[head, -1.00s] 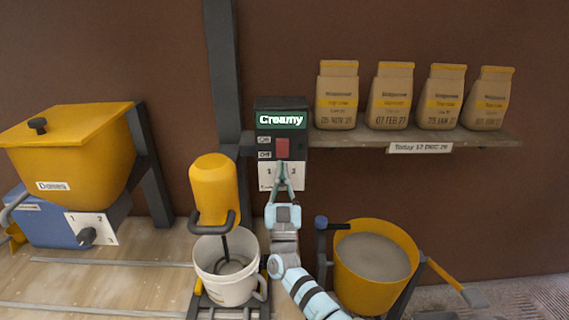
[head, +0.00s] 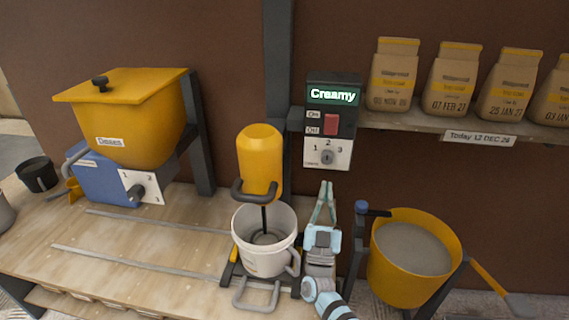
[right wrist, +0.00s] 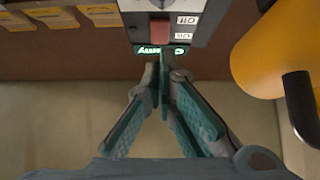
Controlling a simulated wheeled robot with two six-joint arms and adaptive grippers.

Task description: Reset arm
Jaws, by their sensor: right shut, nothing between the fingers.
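My right gripper (head: 325,190) is shut and empty. It points up just below the control box (head: 331,120), apart from its dial (head: 327,157), and right of the white bucket (head: 264,241). The box's screen reads "Creamy", with a red switch (head: 331,124) below it. In the right wrist view the closed fingers (right wrist: 162,66) meet near the box, which appears upside down. My left gripper is not in view.
The yellow mixer (head: 260,160) stands over the bucket. A yellow tub of grey material (head: 412,249) is close on the right. Bags (head: 392,75) stand on a shelf (head: 420,122). The yellow hopper (head: 128,118) is left; the bench between rails (head: 150,235) is clear.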

